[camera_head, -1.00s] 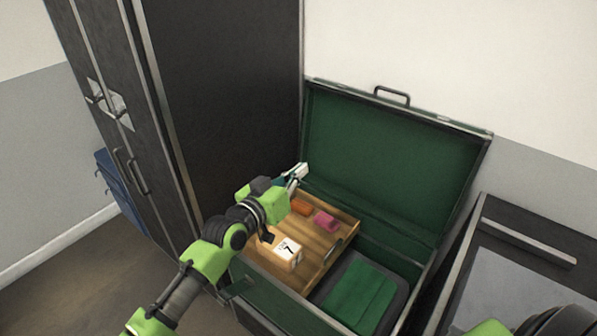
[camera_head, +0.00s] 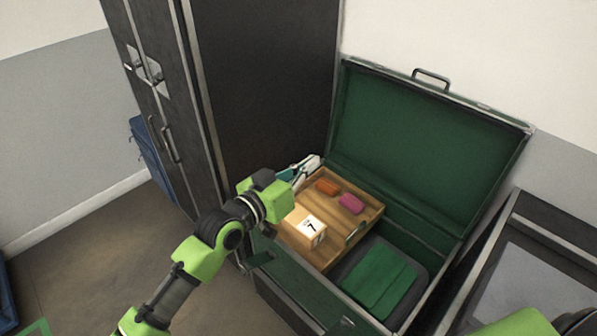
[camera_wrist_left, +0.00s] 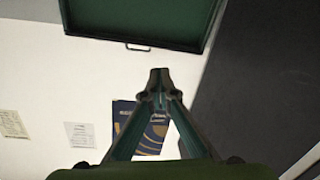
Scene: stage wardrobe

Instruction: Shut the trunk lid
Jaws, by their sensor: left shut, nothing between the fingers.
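The green-lined trunk stands open, and its lid (camera_head: 425,150) is raised and leans back near the wall. The lid has a dark handle (camera_head: 431,78) on its top edge. In the left wrist view the lid (camera_wrist_left: 140,18) and its handle (camera_wrist_left: 137,47) show at the top, beyond the fingers. My left gripper (camera_head: 316,160) is over the trunk's left end, left of the lid and apart from it. Its fingers (camera_wrist_left: 158,76) are shut and empty. My right gripper is out of frame.
A wooden tray (camera_head: 365,222) in the trunk holds a box marked 7 (camera_head: 309,228), an orange block (camera_head: 327,187) and a pink block (camera_head: 351,204). A folded green cloth (camera_head: 380,280) lies beside it. A black wardrobe (camera_head: 265,90) stands close on the left; a dark case (camera_head: 530,230) is on the right.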

